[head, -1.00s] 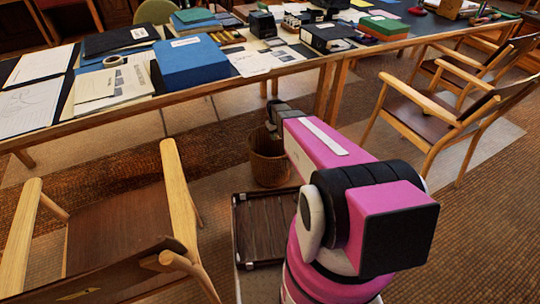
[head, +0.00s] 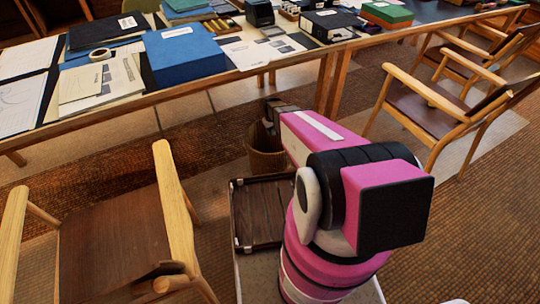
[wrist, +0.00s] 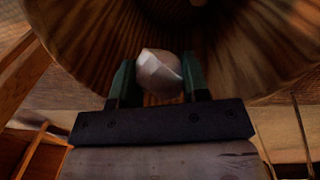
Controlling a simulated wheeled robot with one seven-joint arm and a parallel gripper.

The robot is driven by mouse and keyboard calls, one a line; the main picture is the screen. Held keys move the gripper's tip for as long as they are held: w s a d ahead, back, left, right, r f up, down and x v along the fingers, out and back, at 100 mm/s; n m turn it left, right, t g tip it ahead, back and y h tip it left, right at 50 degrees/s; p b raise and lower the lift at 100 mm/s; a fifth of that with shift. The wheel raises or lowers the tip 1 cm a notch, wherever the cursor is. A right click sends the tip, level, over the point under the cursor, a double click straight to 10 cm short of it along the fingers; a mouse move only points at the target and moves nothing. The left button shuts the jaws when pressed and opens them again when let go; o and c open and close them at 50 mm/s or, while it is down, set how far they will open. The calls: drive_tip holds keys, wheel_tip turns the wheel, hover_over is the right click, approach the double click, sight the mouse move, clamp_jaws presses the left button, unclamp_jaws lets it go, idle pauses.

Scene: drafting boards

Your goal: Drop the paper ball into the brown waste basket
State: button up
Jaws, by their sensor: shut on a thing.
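The paper ball (wrist: 159,73) is a crumpled white lump between the two fingers of my gripper (wrist: 159,82) in the wrist view. My gripper is shut on it. The brown waste basket (wrist: 255,50) fills the upper part of the wrist view, with its inner wall behind the ball. In the head view the basket (head: 264,158) stands on the floor near the table's front edge. The end of my arm is at the basket's rim there, and the fingers and ball are hidden. I cannot tell how deep the ball is inside the basket.
A long table (head: 137,103) with folders, a blue box (head: 186,57) and papers runs behind the basket. A wooden chair (head: 112,232) stands at left, and other chairs (head: 445,103) at right. A dark brown tray (head: 260,212) lies in front of the basket.

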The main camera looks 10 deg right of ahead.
drive_tip(key=shift+f, duration=0.65)
drive_tip(key=o, duration=1)
drive_tip(key=shift+r, duration=0.1)
drive_tip(key=r, duration=1)
drive_tip(key=shift+s+a+r, duration=0.2)
drive_tip(key=shift+a+r, duration=0.1)
drive_tip(key=shift+a, duration=0.1)
